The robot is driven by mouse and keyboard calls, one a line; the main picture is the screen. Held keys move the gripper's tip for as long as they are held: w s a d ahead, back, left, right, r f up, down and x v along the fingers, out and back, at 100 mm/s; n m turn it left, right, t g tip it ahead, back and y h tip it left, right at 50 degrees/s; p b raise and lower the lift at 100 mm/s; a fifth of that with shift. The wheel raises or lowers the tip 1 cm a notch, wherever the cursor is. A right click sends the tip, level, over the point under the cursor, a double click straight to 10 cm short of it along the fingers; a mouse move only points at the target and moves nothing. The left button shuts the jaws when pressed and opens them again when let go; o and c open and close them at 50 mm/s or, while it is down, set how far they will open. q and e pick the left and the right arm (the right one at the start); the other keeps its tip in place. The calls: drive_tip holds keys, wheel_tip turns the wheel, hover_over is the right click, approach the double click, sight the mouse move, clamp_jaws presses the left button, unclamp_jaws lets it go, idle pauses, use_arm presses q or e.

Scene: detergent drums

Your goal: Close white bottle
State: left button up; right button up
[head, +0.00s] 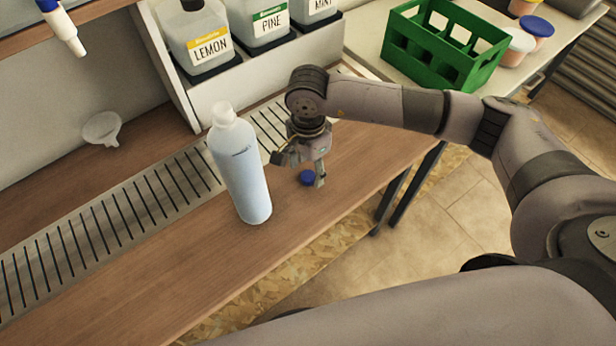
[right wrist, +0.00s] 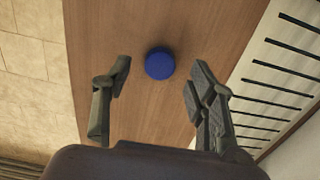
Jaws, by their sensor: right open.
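A white bottle (head: 240,165) stands upright on the wooden counter (head: 200,275), with a narrow neck at its top and no blue cap on it. A small blue cap (head: 307,178) lies on the counter to the right of the bottle. My right gripper (head: 300,172) is open and points down over the cap, with nothing held. In the right wrist view the cap (right wrist: 160,64) shows between and beyond the two open fingertips, apart from both. My left gripper is not in view.
A slotted metal drain grate (head: 110,225) runs along the counter behind the bottle. Jugs labelled LEMON (head: 200,40) and PINE (head: 268,20) stand on a shelf behind. A green crate (head: 430,50) is at the back right. A funnel (head: 103,128) is at the left.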

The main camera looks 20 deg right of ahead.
wheel_tip(320, 180, down, 2)
drive_tip(key=shift+r, duration=0.1)
drive_tip(key=shift+c, duration=0.2)
drive_tip(key=c, duration=0.7)
